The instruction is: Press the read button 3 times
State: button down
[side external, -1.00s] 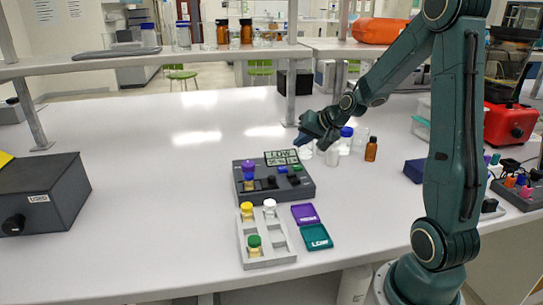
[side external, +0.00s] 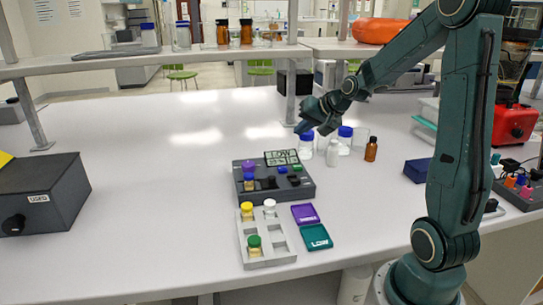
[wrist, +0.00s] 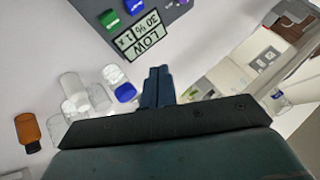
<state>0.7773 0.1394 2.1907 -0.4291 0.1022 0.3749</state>
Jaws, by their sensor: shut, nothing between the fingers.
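The dark grey rig (side external: 305,190) stands mid-table. A purple-capped piece (side external: 248,168) and a black block are at its left and middle. I cannot read which is the read button. The display (side external: 281,157) stands at the rig's back; in the wrist view it (wrist: 140,35) reads LOW, 30 %, 1 x. My gripper (side external: 303,129) is shut and empty, above and behind the display, touching nothing.
A grey rack (side external: 255,263) with yellow, white and green capped vials stands in front, beside purple (side external: 305,213) and teal (side external: 317,237) pads. Blue-capped bottles (side external: 345,140) and an amber bottle (side external: 371,150) stand behind right. A dark box (side external: 45,190) is left.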

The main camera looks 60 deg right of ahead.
aim_at(300, 168)
jog(key=shift+f, duration=0.1)
jog(key=shift+f, duration=4.35)
jog(key=shift+f, duration=0.85)
jog(key=shift+r, duration=0.15)
dwell(0.3)
jog(key=shift+r, duration=0.7)
jog(key=shift+r, duration=0.15)
jog(key=shift+r, duration=2.4)
